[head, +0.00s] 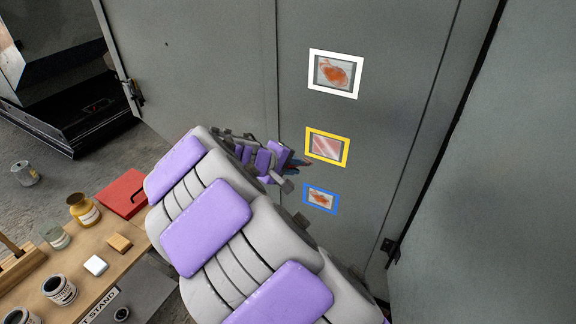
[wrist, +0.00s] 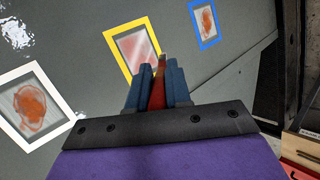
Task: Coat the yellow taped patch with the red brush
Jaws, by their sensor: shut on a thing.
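The yellow taped patch (head: 327,146) is on the grey door, between a white taped patch (head: 335,73) above and a blue taped patch (head: 321,198) below. Pale pinkish-red streaks show inside the yellow frame. My gripper (head: 292,165) is just left of and slightly below the yellow patch. In the wrist view my gripper (wrist: 158,88) is shut on the red brush (wrist: 159,90), which points at the lower right edge of the yellow patch (wrist: 133,45). I cannot tell whether the brush tip touches the door.
White (wrist: 28,105) and blue (wrist: 204,22) patches show orange-red rusty blotches. A wooden stand (head: 120,262) at lower left holds jars, a red box (head: 122,193), a white block (head: 96,265) and a tan block (head: 119,243). A jar (head: 26,173) stands on the floor.

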